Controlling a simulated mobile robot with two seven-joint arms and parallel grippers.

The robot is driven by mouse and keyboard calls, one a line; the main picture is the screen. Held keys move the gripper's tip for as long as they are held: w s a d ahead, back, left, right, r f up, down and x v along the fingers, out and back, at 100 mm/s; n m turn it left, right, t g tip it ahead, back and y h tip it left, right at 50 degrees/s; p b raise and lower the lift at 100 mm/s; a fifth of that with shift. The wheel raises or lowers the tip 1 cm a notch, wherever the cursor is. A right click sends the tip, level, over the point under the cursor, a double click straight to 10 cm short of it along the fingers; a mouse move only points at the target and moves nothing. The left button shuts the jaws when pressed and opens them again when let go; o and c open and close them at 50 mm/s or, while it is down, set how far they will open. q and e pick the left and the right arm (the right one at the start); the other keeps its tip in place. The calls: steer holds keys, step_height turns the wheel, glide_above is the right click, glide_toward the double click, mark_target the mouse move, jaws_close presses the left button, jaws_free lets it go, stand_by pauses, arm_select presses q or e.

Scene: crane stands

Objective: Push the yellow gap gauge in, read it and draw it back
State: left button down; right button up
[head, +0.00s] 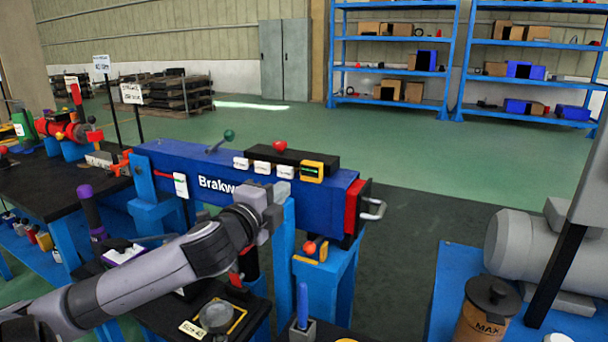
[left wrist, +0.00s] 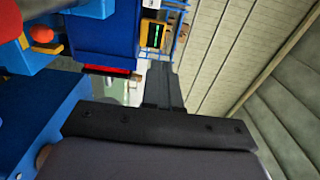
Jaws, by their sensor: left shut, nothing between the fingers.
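A small yellow piece (head: 312,252) sits low on the blue stand below the end of the blue crane beam (head: 240,185). An orange ball knob (head: 310,247) is at it, and both show at the upper left of the left wrist view (left wrist: 42,35). A yellow-framed readout (head: 312,171) sits on top of the beam; in the left wrist view it shows green marks (left wrist: 153,35), too small to read. I cannot tell which yellow part is the gauge. My left gripper (head: 274,196) is shut and empty in front of the beam; its fingers (left wrist: 161,82) point toward the readout's side.
A red end plate with a metal handle (head: 372,209) closes the beam's right end. A dark bench with a round dish (head: 215,316) lies below my left arm. A blue bench (head: 455,265) with a grey motor (head: 530,245) stands at the right. Green floor lies behind.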

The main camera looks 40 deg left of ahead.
mark_target(309, 164)
arm_select(q)
steer(key=shift+x, duration=5.4)
steer(key=shift+f, duration=0.1)
arm_select(e)
steer(key=shift+s, duration=0.1)
arm_select(q)
steer(key=shift+w, duration=0.1)
arm_select(e)
steer(key=shift+r, duration=0.2)
arm_select(q)
steer(key=shift+w+a+r+p, duration=0.25)
steer(key=shift+w+p, duration=0.3)
steer(key=shift+p, duration=0.25)
steer(key=shift+w+a, duration=0.1)
arm_select(e)
steer(key=shift+w+a+r, duration=0.2)
steer(key=shift+w+r, duration=0.4)
arm_select(q)
steer(key=shift+r, duration=0.15)
arm_select(e)
steer(key=shift+s+d, duration=0.1)
